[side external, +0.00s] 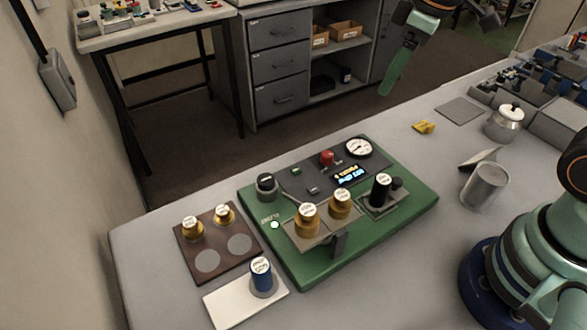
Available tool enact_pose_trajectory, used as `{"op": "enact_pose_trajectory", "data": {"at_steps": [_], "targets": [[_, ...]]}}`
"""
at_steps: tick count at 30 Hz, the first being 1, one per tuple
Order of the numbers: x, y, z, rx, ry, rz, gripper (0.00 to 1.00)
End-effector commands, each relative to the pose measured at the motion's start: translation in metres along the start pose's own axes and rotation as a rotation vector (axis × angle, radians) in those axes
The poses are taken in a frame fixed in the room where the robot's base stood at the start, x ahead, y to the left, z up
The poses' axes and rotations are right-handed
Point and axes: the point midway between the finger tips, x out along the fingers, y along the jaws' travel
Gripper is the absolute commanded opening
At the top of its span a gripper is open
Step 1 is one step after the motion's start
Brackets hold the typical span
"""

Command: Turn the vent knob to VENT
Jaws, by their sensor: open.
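The green panel (395,222) lies on the grey bench. A round black knob (267,186) sits at its left corner with a small pale mark on top. A red knob (327,158) stands near its back edge. The labels are too small to read, so I cannot tell for certain which is the vent knob or where it points. My gripper (412,45) is open and empty at the top of the view, high above and well apart from the panel; part of it is cut off by the frame edge.
A gauge (358,147), lit display (351,176), two brass canisters (307,220) and a black cylinder (381,188) crowd the panel. A brown tray (216,238) and blue canister (261,275) are left. A metal cup (485,186) stands right. Bench is clear behind the panel.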

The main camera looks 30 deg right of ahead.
Motion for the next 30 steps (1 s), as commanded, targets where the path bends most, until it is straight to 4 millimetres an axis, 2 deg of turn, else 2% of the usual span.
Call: {"op": "enact_pose_trajectory", "data": {"at_steps": [6, 12, 18, 23, 30], "targets": [[0.041, -0.009, -0.039, -0.369, -0.106, -0.094, 0.64], [0.079, -0.021, -0.062, -0.650, -0.166, -0.179, 0.64], [0.100, -0.029, -0.070, -0.786, -0.188, -0.223, 0.64], [0.110, -0.030, -0.068, -0.803, -0.192, -0.230, 0.64], [0.148, -0.036, -0.057, -0.800, -0.194, -0.231, 0.64]]}}
